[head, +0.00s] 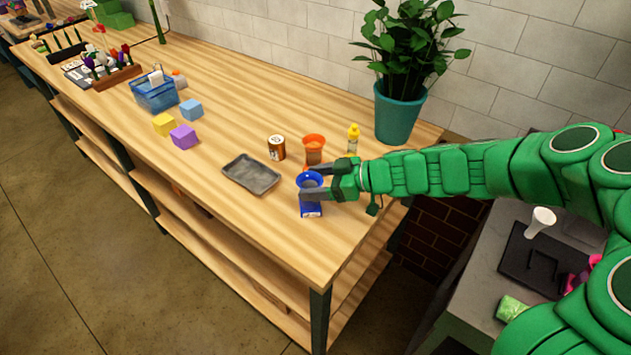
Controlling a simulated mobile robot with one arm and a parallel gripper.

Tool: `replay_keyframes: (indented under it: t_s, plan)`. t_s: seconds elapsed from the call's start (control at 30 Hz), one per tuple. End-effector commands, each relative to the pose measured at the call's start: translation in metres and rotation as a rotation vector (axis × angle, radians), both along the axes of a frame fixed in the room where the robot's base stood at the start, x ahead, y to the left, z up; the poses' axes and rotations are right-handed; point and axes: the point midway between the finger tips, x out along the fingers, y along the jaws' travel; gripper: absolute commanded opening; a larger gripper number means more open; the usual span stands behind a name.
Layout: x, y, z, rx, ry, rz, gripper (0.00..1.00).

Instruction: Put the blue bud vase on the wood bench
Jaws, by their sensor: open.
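The blue bud vase (308,180) is on the wood bench (250,105), near its right end. Its round rim faces up between the fingers of my gripper (310,182). A blue and white part (311,210) shows just below the near finger; I cannot tell whether it is the vase's lower body or a separate thing. My gripper reaches in from the right and is open, one finger behind the vase and one in front. The near finger hides the middle of the vase. Whether the fingers touch it is not clear.
A grey tray (251,174) lies left of the vase. An orange cup (314,148), a brown jar (276,147), a yellow bottle (353,138) and a potted plant (397,115) stand behind. Coloured blocks (183,136) and a blue basket (154,95) are farther left. The bench's front right is clear.

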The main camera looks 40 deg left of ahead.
Motion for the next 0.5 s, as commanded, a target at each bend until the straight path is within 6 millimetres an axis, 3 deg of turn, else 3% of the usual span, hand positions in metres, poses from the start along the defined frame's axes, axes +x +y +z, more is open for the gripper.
replay_keyframes:
  t_s: [0.17,0.5]
  plan:
    - [0.004,-0.006,0.005,0.0,-0.001,-0.003,0.71]
    - [0.021,-0.048,0.024,0.001,-0.001,-0.003,0.71]
